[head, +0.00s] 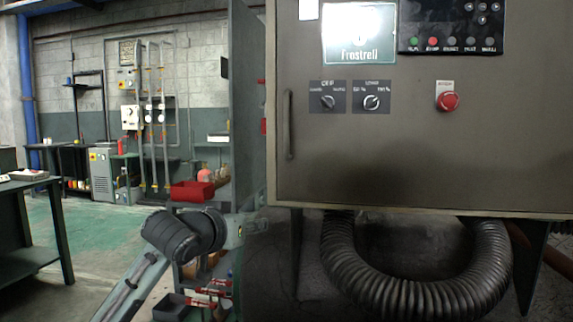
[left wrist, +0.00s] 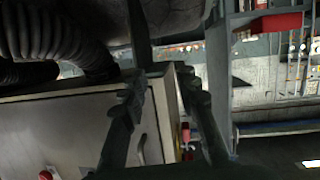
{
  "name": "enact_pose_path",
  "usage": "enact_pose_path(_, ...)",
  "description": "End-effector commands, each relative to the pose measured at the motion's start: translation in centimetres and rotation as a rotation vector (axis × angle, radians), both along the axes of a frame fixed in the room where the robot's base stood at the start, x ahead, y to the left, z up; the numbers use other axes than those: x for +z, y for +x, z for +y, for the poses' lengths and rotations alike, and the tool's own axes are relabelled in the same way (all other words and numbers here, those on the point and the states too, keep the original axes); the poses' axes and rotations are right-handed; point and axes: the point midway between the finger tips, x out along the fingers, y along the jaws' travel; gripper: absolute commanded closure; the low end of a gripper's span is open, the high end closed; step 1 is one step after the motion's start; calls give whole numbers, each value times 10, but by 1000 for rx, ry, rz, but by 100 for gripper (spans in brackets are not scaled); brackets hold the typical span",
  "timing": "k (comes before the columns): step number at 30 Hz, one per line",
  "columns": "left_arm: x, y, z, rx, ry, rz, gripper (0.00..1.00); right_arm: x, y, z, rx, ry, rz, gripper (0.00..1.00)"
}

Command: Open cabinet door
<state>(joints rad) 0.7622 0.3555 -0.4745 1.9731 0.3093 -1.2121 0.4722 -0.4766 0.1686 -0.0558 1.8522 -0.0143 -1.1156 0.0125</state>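The grey cabinet (head: 400,160) fills the right side of the head view, and its door is shut. The door's vertical bar handle (head: 289,124) is near the left edge. My left gripper (head: 240,232) is below and left of the handle, near the cabinet's lower left corner, apart from the handle. In the left wrist view my left gripper (left wrist: 160,88) has its two fingers spread with nothing held. My right gripper is not in view.
A ribbed black hose (head: 415,285) loops below the cabinet. A red emergency button (head: 448,101) and two rotary switches are on the cabinet front. A shelf with a red bin (head: 192,191) stands left of it. A dark table (head: 30,225) is at far left; green floor between is free.

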Motion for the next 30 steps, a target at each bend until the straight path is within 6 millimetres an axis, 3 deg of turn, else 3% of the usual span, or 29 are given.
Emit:
enact_pose_path(1, 54, 1, -9, -19, -5, -71, 70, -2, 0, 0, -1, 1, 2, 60)
enact_pose_path(3, 107, -3, -20, -41, -18, -137, 70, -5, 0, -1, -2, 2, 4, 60)
enact_pose_path(6, 167, -14, -33, -68, -29, -211, 70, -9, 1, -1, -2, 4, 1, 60)
enact_pose_path(10, 213, -26, -42, -87, -37, -267, 70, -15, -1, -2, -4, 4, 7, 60)
enact_pose_path(16, 231, -25, -49, -95, -42, -287, 70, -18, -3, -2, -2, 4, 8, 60)
enact_pose_path(30, 231, 36, -73, -94, -42, -288, 70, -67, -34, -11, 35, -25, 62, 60)
